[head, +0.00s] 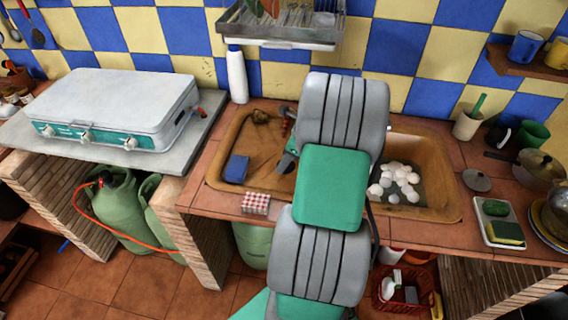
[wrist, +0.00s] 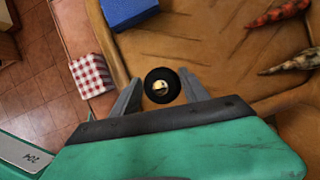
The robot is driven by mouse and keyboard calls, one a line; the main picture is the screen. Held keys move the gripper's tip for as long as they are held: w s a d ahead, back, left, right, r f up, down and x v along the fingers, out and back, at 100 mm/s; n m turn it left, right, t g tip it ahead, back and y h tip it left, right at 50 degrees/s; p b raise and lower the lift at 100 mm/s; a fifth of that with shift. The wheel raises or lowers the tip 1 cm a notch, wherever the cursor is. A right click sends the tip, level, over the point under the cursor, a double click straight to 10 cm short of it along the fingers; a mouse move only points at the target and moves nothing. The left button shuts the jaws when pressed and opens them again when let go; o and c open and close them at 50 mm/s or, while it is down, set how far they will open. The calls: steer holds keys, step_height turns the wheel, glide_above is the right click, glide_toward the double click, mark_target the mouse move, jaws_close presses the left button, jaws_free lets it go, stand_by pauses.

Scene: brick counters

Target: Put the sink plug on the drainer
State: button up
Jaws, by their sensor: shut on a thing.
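The sink plug (wrist: 162,87) is a round black disc with a shiny brass-coloured middle, seen in the wrist view. My gripper (wrist: 160,80) has one finger on each side of it and is shut on it. The drainer (wrist: 205,42) is the brown, grooved left part of the sink unit; it also shows in the head view (head: 222,150). The plug is over the drainer's front edge area in the wrist view; I cannot tell the gap beneath it. In the head view my arm hides the plug and most of the gripper.
A blue sponge-like block (head: 236,168) lies on the drainer, with red and pale vegetables (wrist: 280,12) farther over. The right basin (head: 440,203) holds several white round things. A white bottle (head: 237,75) stands behind.

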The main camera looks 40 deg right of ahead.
steer(key=shift+w+d+f, duration=0.35)
steer(key=shift+w+f, duration=0.3)
steer(key=shift+f, duration=0.2)
steer(key=shift+f+p, duration=0.5)
steer(key=shift+f, duration=1.15)
steer(key=shift+f, duration=0.1)
steer(key=o, duration=1.4)
steer(key=v, duration=1.2)
steer(key=w+a+r+n+h, duration=0.1)
steer(key=a+r+n, duration=0.2)
steer(key=a+n, duration=0.6)
steer(key=w+a+r+n, duration=0.2)
steer(key=a+r+n, duration=0.3)
steer(key=a, duration=0.6)
steer(key=s+a+n+h, duration=0.1)
steer(key=s+a+n, duration=0.7)
steer(key=a+n, duration=0.4)
steer(key=n, duration=0.4)
steer(key=shift+s+a+n+b, duration=0.3)
steer(key=shift+s+b, duration=0.05)
steer(key=shift+s, duration=0.05)
